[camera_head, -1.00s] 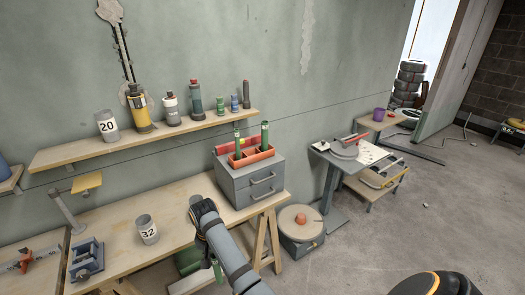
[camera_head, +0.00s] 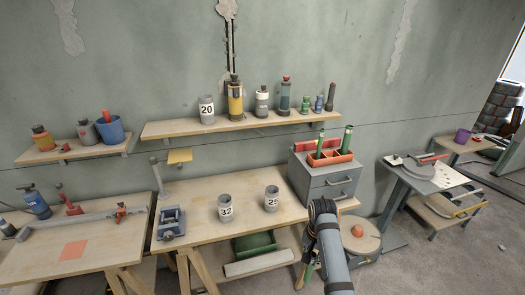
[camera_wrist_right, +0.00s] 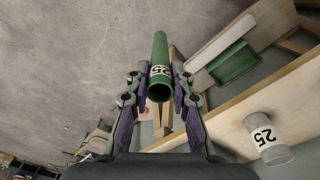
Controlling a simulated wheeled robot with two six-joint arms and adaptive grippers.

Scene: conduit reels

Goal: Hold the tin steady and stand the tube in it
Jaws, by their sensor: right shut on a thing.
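A green tube (camera_wrist_right: 159,60) marked 25 is between the fingers of my right gripper (camera_wrist_right: 159,82), which is shut on it. In the head view my right arm reaches over the front of the bench and mostly hides the gripper and tube. A grey tin (camera_head: 271,199) marked 25 stands upright on the bench, left of my right wrist; it also shows in the right wrist view (camera_wrist_right: 268,142), to the right of and apart from the tube. Another grey tin (camera_head: 226,208) marked 32 stands to its left. My left gripper is not in view.
A third tin (camera_head: 207,110) marked 20 stands on the wall shelf (camera_head: 160,130) among several bottles. A grey drawer box (camera_head: 330,184) with an orange tray (camera_head: 330,159) holding green tubes is at the bench's right. A blue vise (camera_head: 171,224) sits left.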

